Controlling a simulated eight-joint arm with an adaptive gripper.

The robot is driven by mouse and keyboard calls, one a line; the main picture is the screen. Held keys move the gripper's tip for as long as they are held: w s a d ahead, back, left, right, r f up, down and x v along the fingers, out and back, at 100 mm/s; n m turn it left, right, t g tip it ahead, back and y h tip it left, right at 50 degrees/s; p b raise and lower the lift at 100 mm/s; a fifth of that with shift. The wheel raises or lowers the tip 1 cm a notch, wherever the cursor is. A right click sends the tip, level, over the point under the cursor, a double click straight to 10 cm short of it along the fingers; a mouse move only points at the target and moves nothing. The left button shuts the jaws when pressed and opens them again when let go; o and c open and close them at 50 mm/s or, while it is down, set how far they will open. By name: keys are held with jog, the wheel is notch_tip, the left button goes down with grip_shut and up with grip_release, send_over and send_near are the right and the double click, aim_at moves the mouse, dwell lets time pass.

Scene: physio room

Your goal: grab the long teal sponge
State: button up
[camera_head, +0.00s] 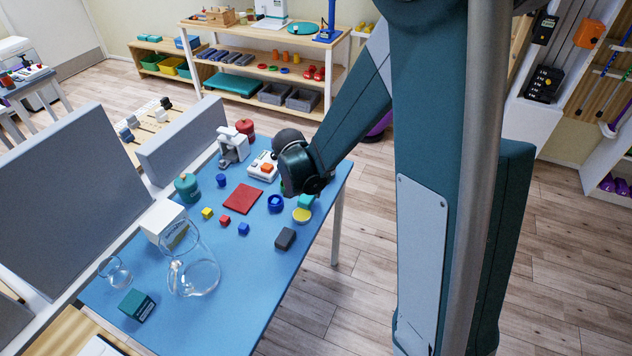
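A small teal block (306,201) shows on the blue table just below the end of my arm. It may be the teal sponge, but it is partly hidden, so I cannot tell its full length. My gripper (298,188) is over the far right part of the table, close to this block in the picture. My wrist and forearm hide its fingers, so I cannot see whether it is open or touches anything. A dark teal box (137,305) with a pale label lies at the table's near left.
A grey panel (75,195) borders the left. The near right tabletop is clear.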

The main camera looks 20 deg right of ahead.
jog(key=s+a+b, duration=0.2)
jog(key=s+a, duration=2.5)
jog(key=shift+s+a, duration=0.1)
jog(key=shift+r, duration=0.1)
dwell(0.5)
